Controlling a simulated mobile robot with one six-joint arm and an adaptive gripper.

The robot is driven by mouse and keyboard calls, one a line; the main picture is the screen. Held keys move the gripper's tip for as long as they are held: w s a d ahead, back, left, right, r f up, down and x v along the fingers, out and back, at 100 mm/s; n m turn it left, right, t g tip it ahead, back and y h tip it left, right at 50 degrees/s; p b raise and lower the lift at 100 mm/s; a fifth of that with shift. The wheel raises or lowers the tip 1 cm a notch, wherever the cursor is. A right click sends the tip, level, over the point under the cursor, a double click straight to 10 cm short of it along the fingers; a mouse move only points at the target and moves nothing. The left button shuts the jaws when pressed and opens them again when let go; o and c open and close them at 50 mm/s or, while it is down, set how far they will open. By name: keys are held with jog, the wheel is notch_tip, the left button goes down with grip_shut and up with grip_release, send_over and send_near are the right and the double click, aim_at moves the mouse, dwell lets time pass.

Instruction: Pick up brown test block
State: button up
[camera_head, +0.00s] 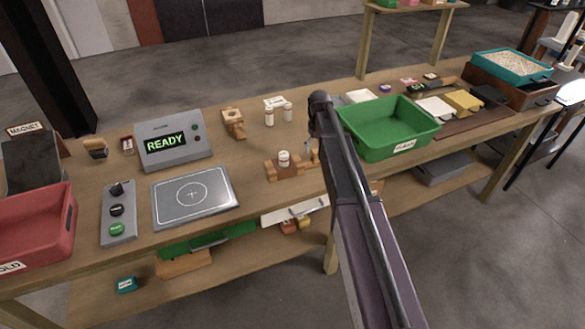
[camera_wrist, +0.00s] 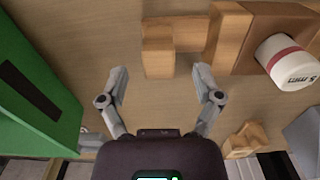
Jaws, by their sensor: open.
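A brown block (camera_wrist: 270,22) carries a white cylinder (camera_wrist: 289,62) with a red band and "5 mm" on it, at the upper right of the wrist view. It adjoins a lighter wooden piece (camera_wrist: 158,50) with two raised ends. The brown block also shows on the bench in the head view (camera_head: 285,172), left of my arm. My gripper (camera_wrist: 160,84) is open and empty, with the fingertips below and either side of the lighter wooden piece's left end. In the head view my arm hides most of the gripper.
A green tray (camera_head: 373,143) stands just right of my gripper, its wall (camera_wrist: 28,90) close to the left finger. Another wooden block (camera_head: 233,123) and two small white bottles (camera_head: 269,117) stand behind. A flat pad (camera_head: 194,198) and a READY display box (camera_head: 172,140) lie left.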

aim_at(316, 150)
jog(key=shift+w+f+b, duration=0.2)
jog(key=shift+f+b, duration=1.5)
jog(key=shift+f, duration=0.3)
grip_shut()
